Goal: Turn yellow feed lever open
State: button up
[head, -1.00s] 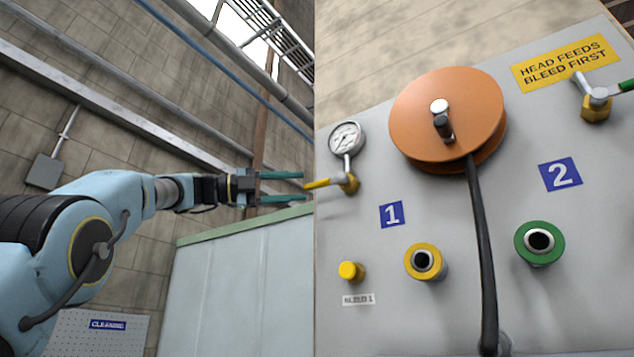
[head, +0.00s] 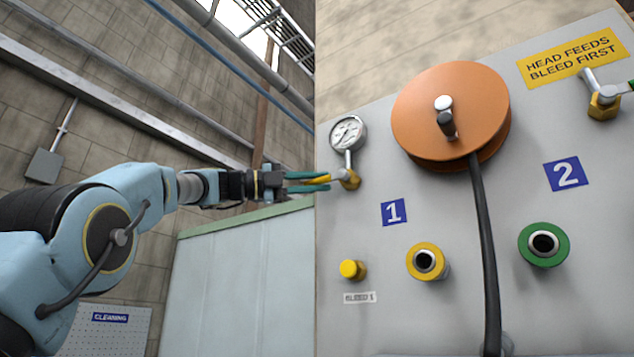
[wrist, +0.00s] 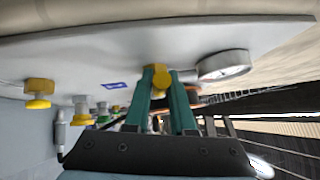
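The yellow feed lever (head: 318,181) sticks out to the left from a brass valve (head: 349,179) below the gauge, at the panel's left edge. My gripper (head: 322,182) has come in from the left, with one teal finger above the lever and one below. The fingers are close together and look shut on the handle. In the wrist view, yellow (wrist: 157,84) shows between the two teal fingertips (wrist: 158,78), in front of the valve. The fingers hide much of the handle.
The gauge (head: 348,134) sits just above the valve. The orange reel (head: 450,112) with a black hose is to the right. A yellow bleed button (head: 350,269) and yellow socket (head: 424,262) are below. A pale cabinet (head: 245,270) stands below my gripper.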

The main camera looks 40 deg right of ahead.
grip_shut()
dwell(0.9)
